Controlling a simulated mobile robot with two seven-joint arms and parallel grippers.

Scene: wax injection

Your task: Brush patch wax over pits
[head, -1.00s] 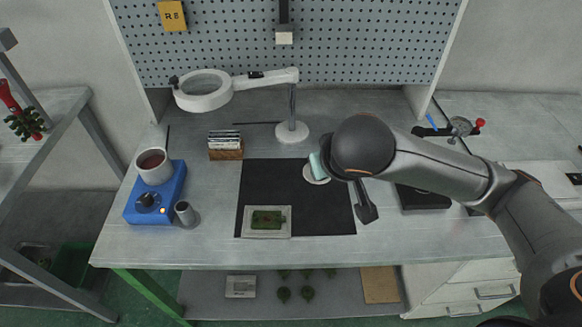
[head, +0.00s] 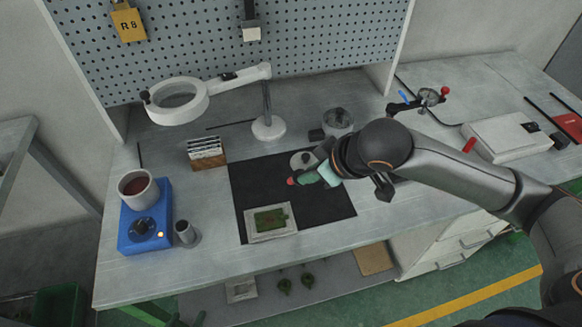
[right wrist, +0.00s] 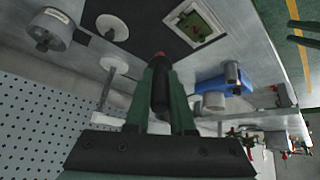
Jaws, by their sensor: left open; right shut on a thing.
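A green wax piece (head: 270,220) lies on a pale square plate at the front of the black mat (head: 325,208). It also shows in the right wrist view (right wrist: 194,24). My right gripper (head: 318,176) is over the mat, right of and behind the wax piece. Its green fingers (right wrist: 160,75) are shut on a dark, red-tipped tool (right wrist: 160,98); its tip (head: 291,181) points left, apart from the wax piece. Whether the tool has bristles is unclear. A pot of dark red wax (head: 137,190) stands on the blue heater (head: 145,228). My left gripper is not visible.
A small metal cup (head: 186,233) stands beside the heater. The magnifier lamp (head: 268,128), a card holder (head: 207,152) and a grey pot (head: 338,121) stand behind the mat. The mat's left part is clear.

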